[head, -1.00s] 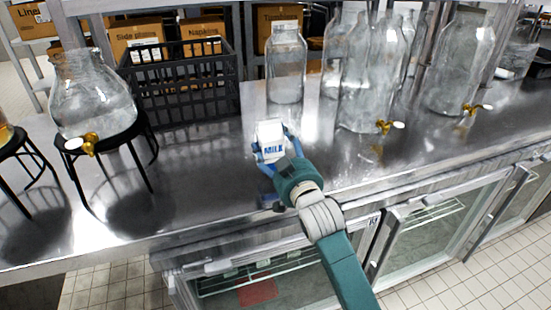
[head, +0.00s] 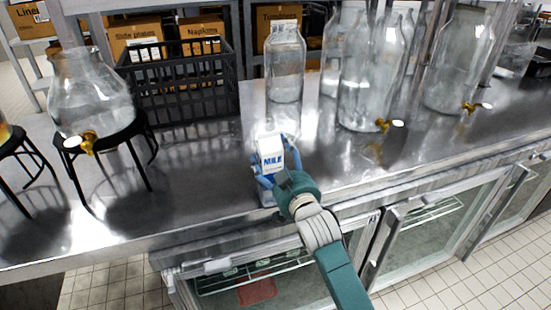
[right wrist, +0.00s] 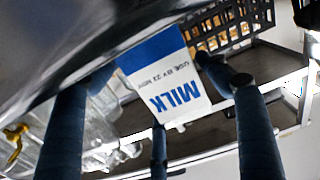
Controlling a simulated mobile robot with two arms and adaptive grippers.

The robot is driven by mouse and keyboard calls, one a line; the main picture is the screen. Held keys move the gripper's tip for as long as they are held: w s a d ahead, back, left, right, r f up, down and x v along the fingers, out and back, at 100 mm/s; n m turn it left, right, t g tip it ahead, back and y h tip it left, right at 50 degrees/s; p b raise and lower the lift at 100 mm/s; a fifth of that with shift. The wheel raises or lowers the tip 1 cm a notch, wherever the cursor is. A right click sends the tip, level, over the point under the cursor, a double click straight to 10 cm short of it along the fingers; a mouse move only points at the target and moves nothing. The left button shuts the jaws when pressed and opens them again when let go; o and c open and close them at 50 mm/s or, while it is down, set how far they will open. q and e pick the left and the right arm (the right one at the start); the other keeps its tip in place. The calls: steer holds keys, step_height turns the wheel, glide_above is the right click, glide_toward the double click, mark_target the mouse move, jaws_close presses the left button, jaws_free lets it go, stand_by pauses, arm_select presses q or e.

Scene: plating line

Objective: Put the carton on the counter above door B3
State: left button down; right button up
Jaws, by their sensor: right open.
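The white and blue milk carton (head: 272,153) is upright at the front part of the steel counter (head: 200,180), and its base looks to be on the steel. It also shows close up in the right wrist view (right wrist: 168,78), between the fingers. My right gripper (head: 277,170) has its blue fingers spread around the carton, open. Fingers and wrist hide part of the carton's lower half. Below the counter are glass doors (head: 430,235); a small label (head: 374,221) sits by a door frame, too small to read surely. My left gripper is not in view.
Glass dispensers with brass taps (head: 365,90) stand behind and right of the carton. A black crate (head: 180,90) is at the back left. Another dispenser (head: 90,95) sits on a black stand (head: 125,135).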

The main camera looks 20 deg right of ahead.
steer(key=shift+r, duration=0.2)
steer(key=shift+s+p, duration=0.35)
steer(key=shift+s, duration=0.1)
steer(key=s+p, duration=0.3)
steer(key=s, duration=0.7)
steer(key=shift+s+d+p, duration=0.15)
steer(key=shift+d+p, duration=0.05)
steer(key=shift+p, duration=0.15)
steer(key=shift+s, duration=0.4)
steer(key=shift+f, duration=0.1)
